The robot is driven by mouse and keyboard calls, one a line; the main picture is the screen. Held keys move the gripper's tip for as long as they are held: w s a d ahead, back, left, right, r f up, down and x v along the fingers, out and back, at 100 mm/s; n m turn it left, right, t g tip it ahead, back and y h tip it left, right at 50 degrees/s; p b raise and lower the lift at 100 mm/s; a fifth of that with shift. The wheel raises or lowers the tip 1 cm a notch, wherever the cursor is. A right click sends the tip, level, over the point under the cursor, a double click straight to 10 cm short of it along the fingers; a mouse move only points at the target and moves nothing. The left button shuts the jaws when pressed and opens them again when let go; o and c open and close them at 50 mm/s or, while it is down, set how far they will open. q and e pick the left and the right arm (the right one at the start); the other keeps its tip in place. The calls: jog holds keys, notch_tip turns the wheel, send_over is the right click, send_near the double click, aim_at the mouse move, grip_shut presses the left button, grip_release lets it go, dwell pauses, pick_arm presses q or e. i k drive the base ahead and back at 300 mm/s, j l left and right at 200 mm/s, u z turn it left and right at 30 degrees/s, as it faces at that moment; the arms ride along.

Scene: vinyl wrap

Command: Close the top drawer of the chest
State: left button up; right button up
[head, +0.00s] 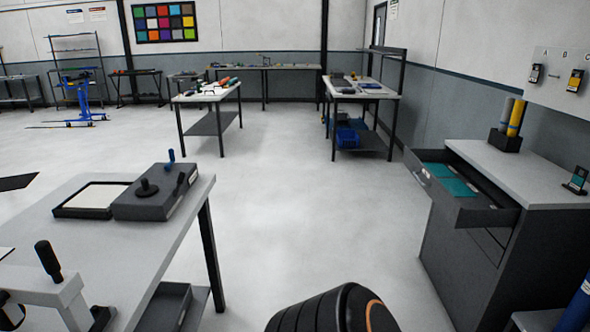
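The grey chest (455,255) stands at the right against the wall, with a light top. Its top drawer (485,217) is pulled out to the left, towards the open floor. Teal flat items (450,180) lie inside the drawer. The drawer's front panel (419,172) carries a small light handle and faces left. The rest of the chest front below the drawer looks flush. Neither of my grippers is in view.
On the chest top are a black holder (505,140) with yellow and grey rolls and a small black stand (577,180). A worktable (110,240) stands at the left. Clear floor (320,210) lies between it and the chest. A blue roll (578,305) shows at the lower right.

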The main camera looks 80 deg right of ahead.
aim_at(478, 212)
jog(key=z, duration=3.05)
